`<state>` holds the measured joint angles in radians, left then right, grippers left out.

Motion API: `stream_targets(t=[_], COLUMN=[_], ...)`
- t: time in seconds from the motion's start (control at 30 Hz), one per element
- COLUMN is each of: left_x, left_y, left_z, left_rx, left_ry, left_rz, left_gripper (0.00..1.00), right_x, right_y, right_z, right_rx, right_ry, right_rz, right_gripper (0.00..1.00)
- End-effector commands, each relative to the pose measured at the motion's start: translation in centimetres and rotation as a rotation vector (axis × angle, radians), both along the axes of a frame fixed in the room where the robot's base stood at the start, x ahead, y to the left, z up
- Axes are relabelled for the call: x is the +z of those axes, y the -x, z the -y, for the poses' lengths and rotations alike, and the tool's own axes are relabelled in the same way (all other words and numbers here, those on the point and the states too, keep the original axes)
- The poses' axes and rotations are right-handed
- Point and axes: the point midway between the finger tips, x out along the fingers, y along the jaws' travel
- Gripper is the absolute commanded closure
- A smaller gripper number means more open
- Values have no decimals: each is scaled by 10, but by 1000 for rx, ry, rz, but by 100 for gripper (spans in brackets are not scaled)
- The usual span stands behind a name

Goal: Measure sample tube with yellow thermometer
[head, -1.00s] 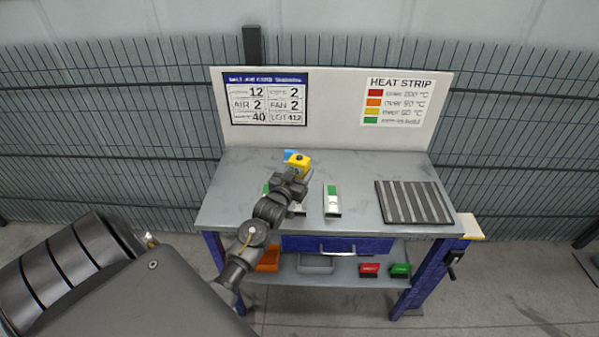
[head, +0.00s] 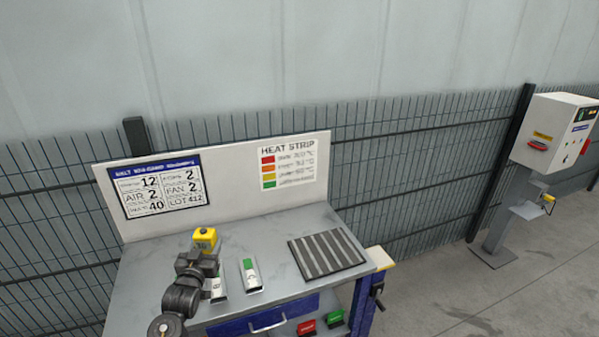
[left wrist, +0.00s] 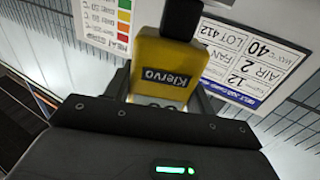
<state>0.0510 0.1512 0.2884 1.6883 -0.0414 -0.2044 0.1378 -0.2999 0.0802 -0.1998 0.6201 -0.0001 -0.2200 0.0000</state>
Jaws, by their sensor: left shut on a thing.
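A yellow thermometer (head: 204,240) is held in my left gripper (head: 197,262) above the left part of the table. In the left wrist view the yellow thermometer (left wrist: 162,72) fills the space between the jaws, with the label "Klervo" on it. My left gripper is shut on it. Two white sample tubes or holders with green marks show on the table: one (head: 250,275) stands clear to the right of the gripper, the other (head: 219,287) is beside my arm and partly hidden by it. My right gripper is not in view.
A striped dark mat (head: 326,254) lies on the right of the grey table (head: 285,222). A board with a heat strip chart (head: 289,165) stands behind. Red (head: 306,327) and green (head: 334,318) bins sit below. A white cabinet on a post (head: 553,133) stands far right.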

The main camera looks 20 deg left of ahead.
Motion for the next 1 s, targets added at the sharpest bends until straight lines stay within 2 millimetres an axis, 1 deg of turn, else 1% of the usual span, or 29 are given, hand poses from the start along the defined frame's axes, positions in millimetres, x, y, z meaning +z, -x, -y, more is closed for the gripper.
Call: stream_targets(t=[0.03,0.1,0.17,0.27,0.37,0.4,0.47,0.5,0.57,0.6,0.7,0.8,0.83,0.9,1.0], left_x=[1,-4,5,21,34,37,42,45,49,51,56,58,58,53,44], left_y=[0,0,1,2,8,13,23,32,46,57,83,105,110,118,120], left_z=[0,-1,0,15,48,65,92,110,138,155,192,217,223,232,236], left_rx=[0,6,11,-2,-32,-49,-79,-99,-133,-153,-200,-234,-242,-254,-259], left_ry=[-1,2,-2,-1,1,2,3,4,5,6,7,7,6,4,0], left_rz=[2,1,6,7,8,7,8,7,6,7,5,4,4,1,-1], left_gripper=[65,65,65,65,65,65,65,65,65,65,65,65,65,65,65], right_x=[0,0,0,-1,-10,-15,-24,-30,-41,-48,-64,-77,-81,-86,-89], right_y=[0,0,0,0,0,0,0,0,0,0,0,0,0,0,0], right_z=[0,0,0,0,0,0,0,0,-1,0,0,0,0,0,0], right_rx=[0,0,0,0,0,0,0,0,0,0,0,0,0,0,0], right_ry=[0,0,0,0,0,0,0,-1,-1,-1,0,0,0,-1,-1], right_rz=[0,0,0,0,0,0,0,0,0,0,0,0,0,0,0], right_gripper=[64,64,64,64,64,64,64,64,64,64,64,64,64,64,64])
